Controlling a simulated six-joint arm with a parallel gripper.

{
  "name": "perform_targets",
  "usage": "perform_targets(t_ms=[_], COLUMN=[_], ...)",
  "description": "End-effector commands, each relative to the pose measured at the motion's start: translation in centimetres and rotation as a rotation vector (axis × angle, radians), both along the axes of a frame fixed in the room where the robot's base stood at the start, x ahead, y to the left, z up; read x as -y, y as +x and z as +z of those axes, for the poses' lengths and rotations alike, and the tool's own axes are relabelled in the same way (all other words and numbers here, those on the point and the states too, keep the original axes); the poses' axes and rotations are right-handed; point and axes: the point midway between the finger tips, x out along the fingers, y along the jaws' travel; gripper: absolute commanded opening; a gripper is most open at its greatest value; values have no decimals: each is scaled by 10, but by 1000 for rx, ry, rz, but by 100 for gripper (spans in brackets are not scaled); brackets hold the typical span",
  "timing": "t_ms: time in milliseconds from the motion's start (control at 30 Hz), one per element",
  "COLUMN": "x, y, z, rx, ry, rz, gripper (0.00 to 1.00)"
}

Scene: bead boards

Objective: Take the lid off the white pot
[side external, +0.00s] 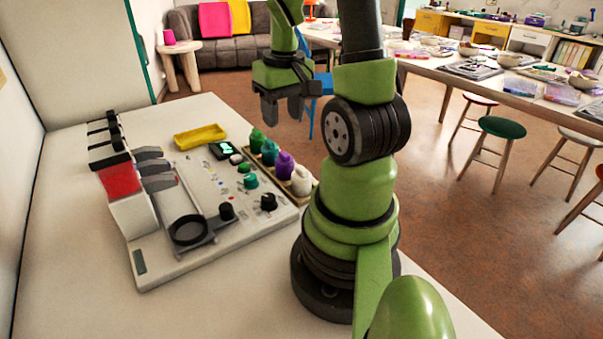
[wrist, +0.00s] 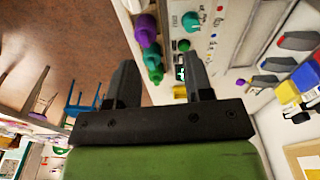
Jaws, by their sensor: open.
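The white pot (side external: 301,182) stands upright at the near end of a row of small coloured pots, beside the control board. Its white, narrower top appears to be the lid, in place on it. My gripper (side external: 282,108) hangs in the air above the far end of the row, well apart from the white pot. Its jaws are open with nothing between them. In the wrist view the gripper (wrist: 160,72) shows both dark fingers apart, with green and purple pots beyond them.
A purple pot (side external: 284,164) stands beside the white one, with green pots (side external: 257,140) further along. The white board (side external: 160,265) carries knobs and a black ring holder (side external: 187,231). A yellow tray (side external: 200,136) lies behind. The tabletop at the near left is clear.

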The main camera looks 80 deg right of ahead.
Motion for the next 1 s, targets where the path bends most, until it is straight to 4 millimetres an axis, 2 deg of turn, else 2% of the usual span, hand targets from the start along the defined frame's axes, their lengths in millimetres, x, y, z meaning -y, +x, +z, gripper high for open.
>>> perform_targets(t_ms=[33, 200, 500, 767, 1000], x=[9, 21, 21, 19, 17], y=[-11, -28, -29, -30, -33], z=[-12, -31, -70, -89, -121], rx=[-27, -62, -67, -67, -68], ry=[25, 59, 66, 65, 63], rz=[-27, -50, -50, -51, -50], gripper=[47, 47, 47, 47, 47])
